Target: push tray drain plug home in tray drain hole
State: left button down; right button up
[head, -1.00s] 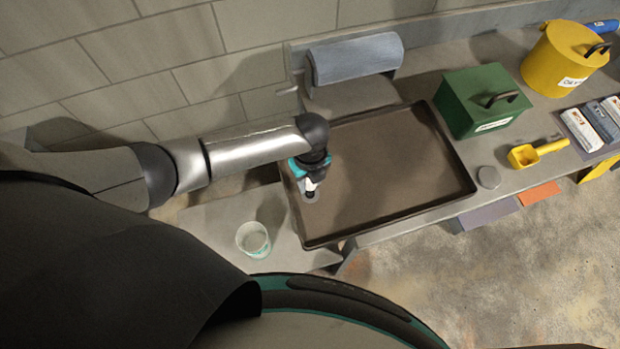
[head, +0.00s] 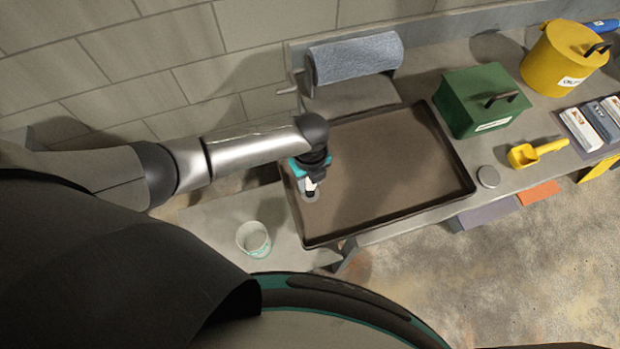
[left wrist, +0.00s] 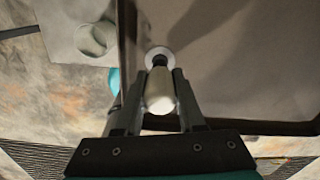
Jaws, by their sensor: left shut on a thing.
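The dark tray (head: 395,165) lies on the bench, and its floor also shows in the left wrist view (left wrist: 240,85). The tray drain hole has a pale ring (left wrist: 159,56) near the tray's left edge. My left gripper (head: 311,190) is shut on the tray drain plug (left wrist: 160,92), which has a pale, rounded body and a dark tip. The dark tip is at the ring's centre. I cannot tell how deep the tip sits in the hole. My right gripper is not in view.
A white cup (head: 253,239) stands on the lower ledge left of the tray. A paper roll (head: 355,57) is behind the tray. A green box (head: 482,100), grey disc (head: 488,176) and yellow scoop (head: 535,152) stand to the right.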

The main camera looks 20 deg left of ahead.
aim_at(310, 188)
pick_arm(q)
jog(key=shift+f+b, duration=1.55)
jog(key=shift+f, duration=0.5)
jog(key=shift+c, duration=2.2)
grip_release()
notch_tip(310, 188, up, 15)
jog(key=shift+r+p, duration=0.2)
jog(key=shift+p, duration=1)
jog(key=shift+s, duration=0.1)
